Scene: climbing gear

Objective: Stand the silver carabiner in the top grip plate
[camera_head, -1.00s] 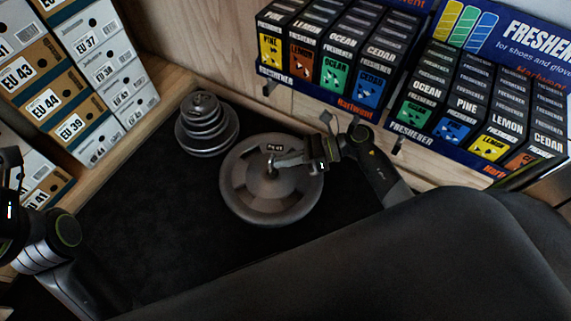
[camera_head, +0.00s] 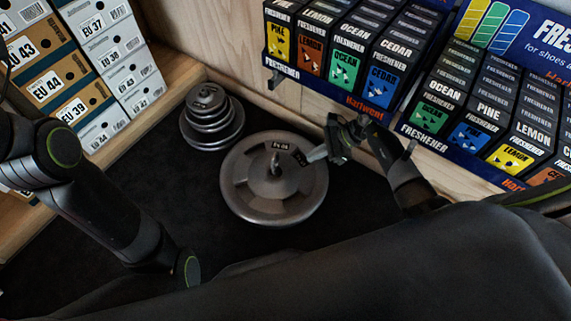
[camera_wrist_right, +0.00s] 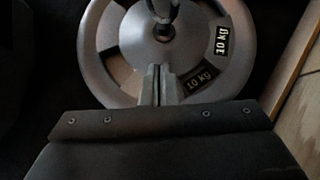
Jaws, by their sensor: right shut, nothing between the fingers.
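The large round grey grip plate (camera_head: 245,195) lies flat on top on the black mat; it also shows in the right wrist view (camera_wrist_right: 110,35), with 10 kg labels. A small narrow metal piece, apparently the silver carabiner (camera_head: 275,163), stands upright at the plate's hub. In the right wrist view it looks dark (camera_wrist_right: 163,10) and its upper end is cut off by the frame. My right gripper (camera_head: 310,156) is shut and empty, over the plate's right part, apart from the upright piece. Its fingers (camera_wrist_right: 157,84) are together in the wrist view. My left gripper is not in view; only the left arm shows.
A stack of smaller grey plates (camera_head: 208,115) stands behind left of the large plate. Shoe boxes (camera_head: 105,60) line the left side. Freshener cartons in blue trays (camera_head: 330,55) stand along the back right, close to my right arm. The black mat (camera_head: 150,190) is clear left of the plates.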

